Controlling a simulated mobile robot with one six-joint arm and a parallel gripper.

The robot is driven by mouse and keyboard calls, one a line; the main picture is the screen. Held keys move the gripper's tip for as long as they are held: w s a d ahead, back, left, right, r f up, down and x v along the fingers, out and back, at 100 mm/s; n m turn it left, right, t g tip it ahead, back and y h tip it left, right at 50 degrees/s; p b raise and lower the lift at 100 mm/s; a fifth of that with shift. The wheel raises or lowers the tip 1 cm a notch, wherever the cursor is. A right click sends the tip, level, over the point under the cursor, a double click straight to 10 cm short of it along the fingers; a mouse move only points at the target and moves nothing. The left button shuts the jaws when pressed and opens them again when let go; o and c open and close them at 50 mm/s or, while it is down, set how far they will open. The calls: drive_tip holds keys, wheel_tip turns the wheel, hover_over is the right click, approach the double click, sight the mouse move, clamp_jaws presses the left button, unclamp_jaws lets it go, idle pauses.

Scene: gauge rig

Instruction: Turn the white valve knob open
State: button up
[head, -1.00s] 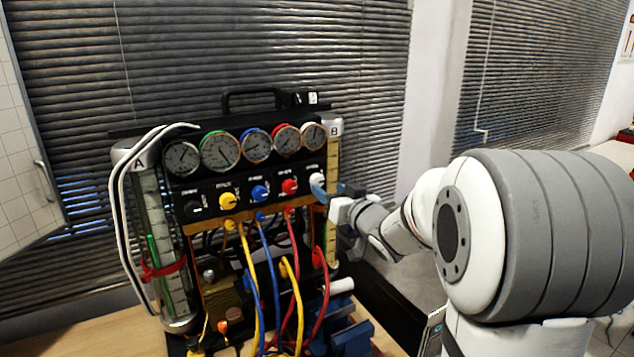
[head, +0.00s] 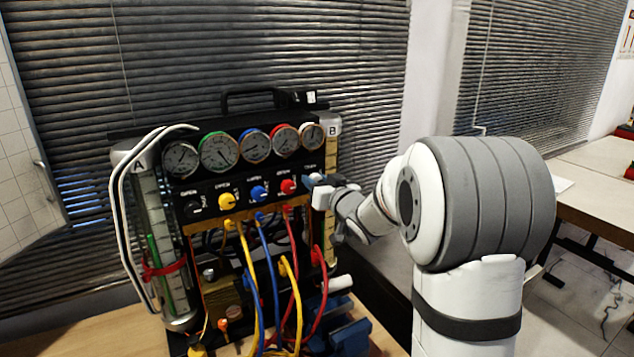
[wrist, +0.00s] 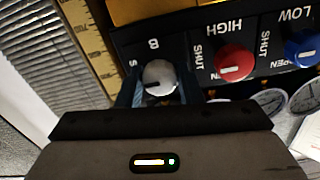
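The white valve knob (wrist: 159,77) is on the black panel in the wrist view, under a letter B, with a dark pointer line on its face. My gripper (wrist: 160,92) has one blue finger on each side of the knob, very close to its edges. I cannot tell whether the fingers press on it. In the head view my gripper (head: 314,184) is at the panel's right end, right of the red knob, and covers most of the white knob.
A red knob (head: 287,187), blue knob (head: 259,193) and yellow knob (head: 227,201) sit left along the panel (head: 210,187). Several gauges (head: 219,151) are above. A clear column (head: 332,220) stands at the right.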

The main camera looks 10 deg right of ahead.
drive_tip(key=c, duration=0.5)
drive_tip(key=shift+f+b, duration=0.1)
drive_tip(key=shift+b, duration=0.35)
drive_tip(key=n+b, duration=1.6)
drive_tip(key=n, duration=0.1)
drive_tip(key=shift+n+b, duration=0.4)
drive_tip(key=o, duration=1)
drive_tip(key=shift+c, duration=0.2)
drive_tip(key=shift+s, duration=0.15)
